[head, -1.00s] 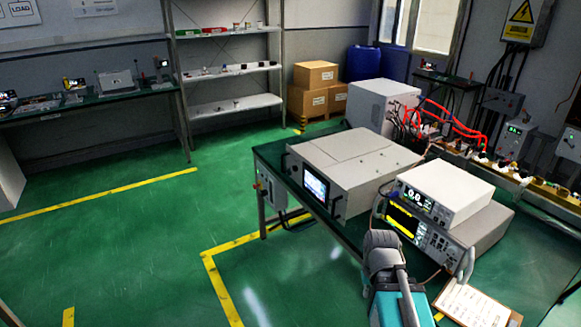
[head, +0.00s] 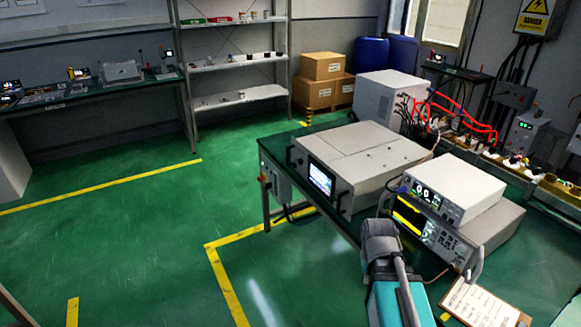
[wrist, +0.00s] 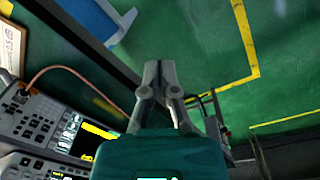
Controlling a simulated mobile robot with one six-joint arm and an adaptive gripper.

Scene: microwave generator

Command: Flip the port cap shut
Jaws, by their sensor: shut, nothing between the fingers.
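I cannot make out the port cap in either view. My gripper (wrist: 160,68) shows in the wrist view with its two grey fingers together and nothing between them. It appears over green floor beside a dark table edge, with the instrument to its left. The measuring instrument (head: 440,243), with a yellow-marked screen, sits on the table in the head view; its front panel (wrist: 32,125) also shows at the lower left of the wrist view. A brown cable (wrist: 78,70) runs from that panel. In the head view my gripper's fingers cannot be made out.
A white unit (head: 462,185) is stacked on the instrument. A large grey cabinet (head: 375,160) with a screen stands left of it on the green table (head: 300,133). A clipboard (head: 483,305) lies at the front right. Green floor (head: 120,235) is open to the left.

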